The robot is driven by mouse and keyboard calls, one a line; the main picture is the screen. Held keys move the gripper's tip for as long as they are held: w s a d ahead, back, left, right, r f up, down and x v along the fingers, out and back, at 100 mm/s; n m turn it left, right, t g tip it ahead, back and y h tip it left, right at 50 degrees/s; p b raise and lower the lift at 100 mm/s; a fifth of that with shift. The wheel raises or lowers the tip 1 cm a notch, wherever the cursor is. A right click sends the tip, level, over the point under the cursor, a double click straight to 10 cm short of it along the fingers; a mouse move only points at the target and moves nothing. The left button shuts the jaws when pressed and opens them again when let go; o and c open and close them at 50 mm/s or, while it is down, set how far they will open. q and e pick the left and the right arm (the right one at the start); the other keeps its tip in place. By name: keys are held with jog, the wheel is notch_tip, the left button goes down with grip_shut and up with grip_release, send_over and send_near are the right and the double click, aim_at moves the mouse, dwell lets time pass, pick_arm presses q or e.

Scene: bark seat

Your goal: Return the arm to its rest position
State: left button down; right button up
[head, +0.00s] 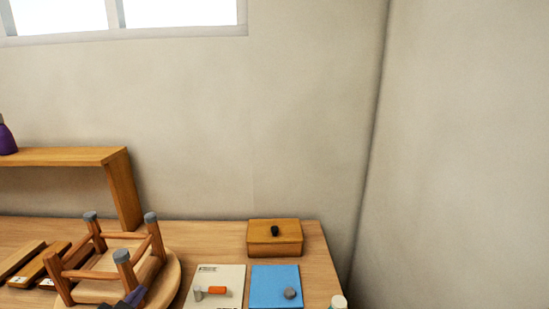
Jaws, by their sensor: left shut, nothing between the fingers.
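My left gripper (130,300) shows at the bottom edge as dark fingertips. It is shut and empty, in front of the near side of the upturned wooden stool (160,268). I cannot tell if it touches the stool. The rest of my left arm is out of frame. My right gripper is not in view.
On the table (210,235) are a wooden box (287,248) with a black knob, a blue mat (275,275) with a grey cap (290,293), and a paper sheet (222,272) with an orange-handled tool (217,290). A shelf (60,156) stands left; a white cap (338,301) shows at bottom right.

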pick_arm(q)
jog(key=s+f+n+g, duration=0.1)
jog(key=s+f, duration=0.1)
jog(key=s+d+f+n+g, duration=0.1)
jog(key=s+f+g, duration=0.1)
jog(key=s+f, duration=0.1)
jog(key=s+f+n+g, duration=0.1)
jog(key=s+f, duration=0.1)
jog(key=f, duration=0.1)
jog(key=shift+s+d+g+y, duration=0.15)
jog(key=shift+d+g+y, duration=0.2)
jog(key=shift+g+y, duration=0.05)
jog(key=s+d+f+g+h, duration=0.2)
jog(key=s+d+f+g, duration=0.45)
jog(key=s, duration=0.35)
notch_tip(320, 180, down, 21)
jog(key=s, duration=0.2)
jog(key=s+a+f+g, duration=0.1)
jog(key=s+a+f, duration=0.1)
jog(key=s+f, duration=1.4)
jog(key=shift+s+a+f+g, duration=0.25)
jog(key=shift+s+g, duration=0.1)
jog(key=shift+s, duration=0.6)
